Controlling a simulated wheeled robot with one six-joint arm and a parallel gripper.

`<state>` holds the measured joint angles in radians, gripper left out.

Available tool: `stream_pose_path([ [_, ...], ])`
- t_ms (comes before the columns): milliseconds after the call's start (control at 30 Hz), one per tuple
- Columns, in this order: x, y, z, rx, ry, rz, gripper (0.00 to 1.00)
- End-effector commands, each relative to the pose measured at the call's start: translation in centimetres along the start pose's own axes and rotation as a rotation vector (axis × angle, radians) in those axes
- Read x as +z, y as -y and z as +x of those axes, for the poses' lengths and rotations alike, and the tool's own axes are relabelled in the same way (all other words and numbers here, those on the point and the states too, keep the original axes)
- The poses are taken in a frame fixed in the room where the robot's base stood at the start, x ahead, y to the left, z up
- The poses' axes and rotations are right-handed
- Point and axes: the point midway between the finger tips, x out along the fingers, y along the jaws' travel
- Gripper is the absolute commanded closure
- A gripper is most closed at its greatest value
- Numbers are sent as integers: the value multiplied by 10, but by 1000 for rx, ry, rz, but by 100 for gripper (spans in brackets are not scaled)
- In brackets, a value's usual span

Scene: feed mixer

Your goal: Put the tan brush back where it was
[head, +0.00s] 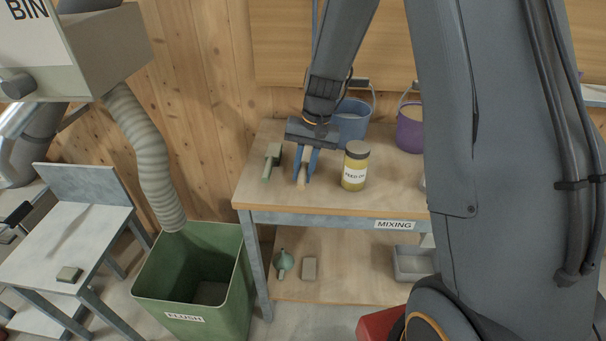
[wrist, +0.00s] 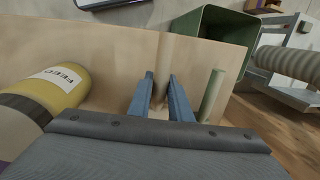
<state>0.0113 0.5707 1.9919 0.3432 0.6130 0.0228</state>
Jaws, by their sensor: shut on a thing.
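My gripper (head: 304,178) is over the left part of the bench marked MIXING (head: 335,201), its blue fingers pointing down. It is shut on the tan brush (head: 301,172), which shows as a narrow tan piece between the fingers. In the wrist view the tan brush (wrist: 163,60) is a pale strip between and beyond the fingertips, hard to tell from the bench top. Its lower end is at or close to the bench top; I cannot tell if it touches. The fingers hide part of it.
A green brush (head: 271,160) lies just left of my gripper. A yellow jar labelled FEED (head: 355,168) stands close on the right. Blue (head: 352,120) and purple (head: 410,130) buckets stand behind. A green FLUSH bin (head: 190,285) is on the floor at left.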

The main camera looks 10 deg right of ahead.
Motion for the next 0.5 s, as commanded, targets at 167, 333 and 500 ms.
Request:
stream_pose_path([
  [167, -1, -4, 16, -1, 0, 2, 100],
  [333, -2, -4, 18, -1, -2, 2, 100],
  [500, -2, -4, 19, -1, -1, 2, 100],
])
